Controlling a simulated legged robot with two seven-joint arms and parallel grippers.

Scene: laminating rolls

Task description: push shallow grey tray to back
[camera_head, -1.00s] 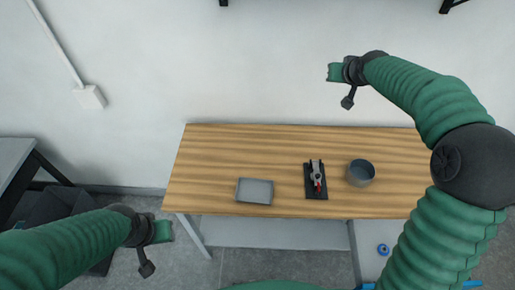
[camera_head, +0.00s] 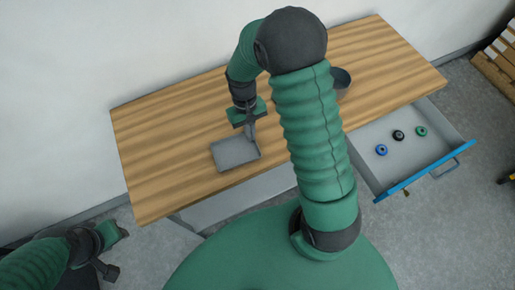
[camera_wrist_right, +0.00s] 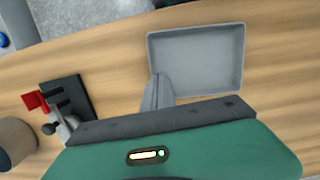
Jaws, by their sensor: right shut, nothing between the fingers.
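The shallow grey tray (camera_head: 235,153) lies flat on the wooden table (camera_head: 165,180) near its front edge. It also shows in the wrist view (camera_wrist_right: 197,62), empty. My right gripper (camera_head: 251,136) is shut and empty, pointing down beside the tray's back right corner. In the wrist view its grey fingers (camera_wrist_right: 157,92) overlap the tray's lower left corner; I cannot tell whether they touch it. My left gripper (camera_head: 118,246) is low at the left, off the table's front edge, and its jaws are too unclear to read.
A grey-blue pot (camera_head: 341,82) stands behind my right arm. A black and red clamp-like tool (camera_wrist_right: 66,101) shows in the wrist view. An open drawer (camera_head: 372,143) with a blue front holds blue, black and green rolls. Table left of the tray is clear.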

